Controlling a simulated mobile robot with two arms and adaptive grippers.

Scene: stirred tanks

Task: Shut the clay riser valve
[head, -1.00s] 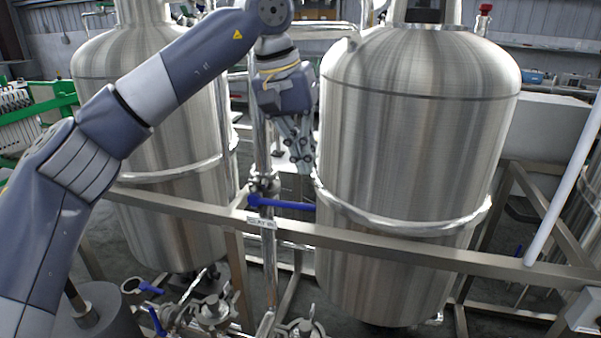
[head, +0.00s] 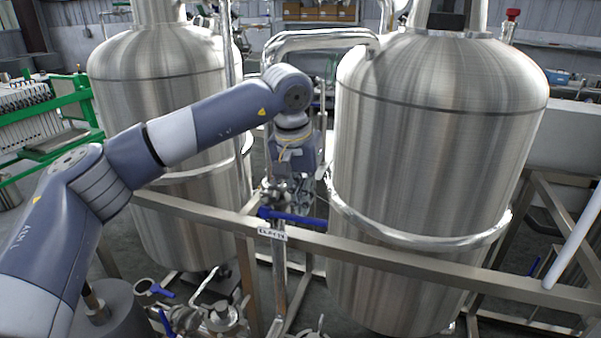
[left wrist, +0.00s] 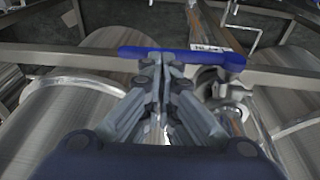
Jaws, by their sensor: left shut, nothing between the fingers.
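The clay riser valve has a blue lever handle (head: 293,218) on the upright steel pipe (head: 279,265) between the two tanks. The lever lies level, crosswise to the pipe, pointing right in the head view. A small white tag reading "CLAY" and more (head: 272,233) sits just below it. My left gripper (head: 309,200) is lowered behind the lever, its fingers partly hard to make out there. In the left wrist view its fingers (left wrist: 160,66) are shut and empty, close to the blue lever (left wrist: 180,56); contact cannot be told. My right gripper is not in view.
A large steel tank (head: 435,170) stands close at right, another (head: 165,100) at left. A steel frame rail (head: 395,261) runs across in front of the pipe. Other blue-handled valves (head: 155,290) sit low at left.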

